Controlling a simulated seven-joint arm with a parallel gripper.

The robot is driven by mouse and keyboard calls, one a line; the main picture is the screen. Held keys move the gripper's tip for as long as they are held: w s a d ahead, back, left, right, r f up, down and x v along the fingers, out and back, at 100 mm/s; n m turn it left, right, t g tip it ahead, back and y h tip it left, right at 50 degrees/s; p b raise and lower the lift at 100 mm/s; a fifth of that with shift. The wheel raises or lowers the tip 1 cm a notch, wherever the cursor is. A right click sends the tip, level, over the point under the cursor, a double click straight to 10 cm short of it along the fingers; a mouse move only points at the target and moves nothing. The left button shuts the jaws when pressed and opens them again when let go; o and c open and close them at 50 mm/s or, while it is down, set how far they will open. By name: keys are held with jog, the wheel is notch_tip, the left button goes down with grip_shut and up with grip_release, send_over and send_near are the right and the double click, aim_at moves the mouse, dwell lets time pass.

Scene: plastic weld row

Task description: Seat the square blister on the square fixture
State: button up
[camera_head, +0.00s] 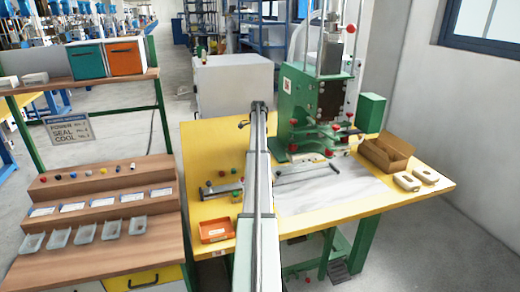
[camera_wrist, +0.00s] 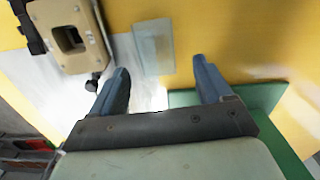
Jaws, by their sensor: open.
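My gripper (camera_wrist: 160,66) shows in the wrist view with its two blue-grey fingers apart and nothing between them. A beige block with a squarish opening (camera_wrist: 92,44), apparently the square fixture, lies beyond the left finger at the upper left. A pale translucent rectangular piece (camera_wrist: 153,45) lies on the yellow surface just beyond the fingertips; I cannot tell whether it is the blister. In the head view, several clear trays (camera_head: 85,234) stand in a row on the left wooden bench; which is square is unclear. My arm hides the middle of the table there, and my fingers cannot be made out.
The yellow table (camera_head: 420,205) carries a green press (camera_head: 312,112), an orange tray (camera_head: 217,231), a brown open box (camera_head: 385,154) and two pale oblong blocks (camera_head: 407,181) at the right. A green plate (camera_wrist: 262,100) lies beside the right finger. A grey-white mat area (camera_head: 335,194) is mostly clear.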

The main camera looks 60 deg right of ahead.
jog(key=shift+s+d+f, duration=0.1)
jog(key=shift+s+f, duration=0.1)
jog(key=shift+f, duration=1.2)
jog(key=shift+s+a+f, duration=0.1)
jog(key=shift+s+f, duration=0.1)
jog(key=shift+f, duration=1.2)
jog(key=shift+s+d+f, duration=0.1)
jog(key=shift+s+f, duration=0.1)
jog(key=shift+f, duration=1.2)
jog(key=c, duration=0.6)
jog(key=shift+r, duration=0.15)
jog(key=shift+c, duration=0.2)
jog(key=shift+r, duration=2.1)
